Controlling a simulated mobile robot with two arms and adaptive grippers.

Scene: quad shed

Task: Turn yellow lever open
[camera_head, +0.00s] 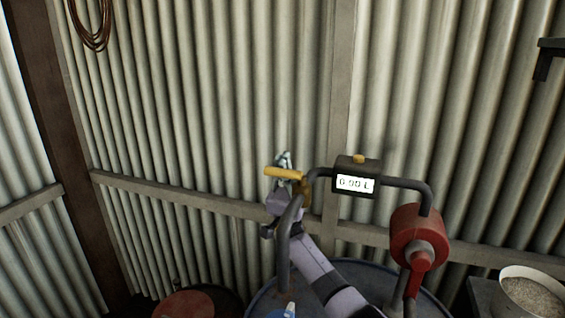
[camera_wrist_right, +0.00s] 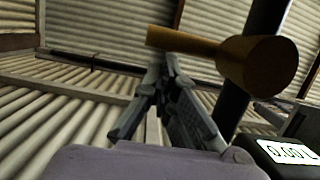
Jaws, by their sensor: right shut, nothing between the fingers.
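The yellow lever (camera_head: 285,173) sticks out to the left from a brass-coloured valve on the dark curved pipe, left of the meter. In the right wrist view the lever (camera_wrist_right: 190,42) runs across the top, with its round hub at the right. My right gripper (camera_head: 284,160) is at the lever's left part, its fingers showing just above and behind it. In the wrist view its fingertips (camera_wrist_right: 165,62) are together and empty, just below the lever's free end. I cannot tell whether they touch it. My left gripper is not in view.
The meter (camera_head: 356,178) reads 0.00 L on the pipe. A red hand pump (camera_head: 417,238) stands right of it above a blue drum (camera_head: 420,301). A bowl of grain (camera_head: 532,294) is at the far right. Corrugated walls close off the back.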

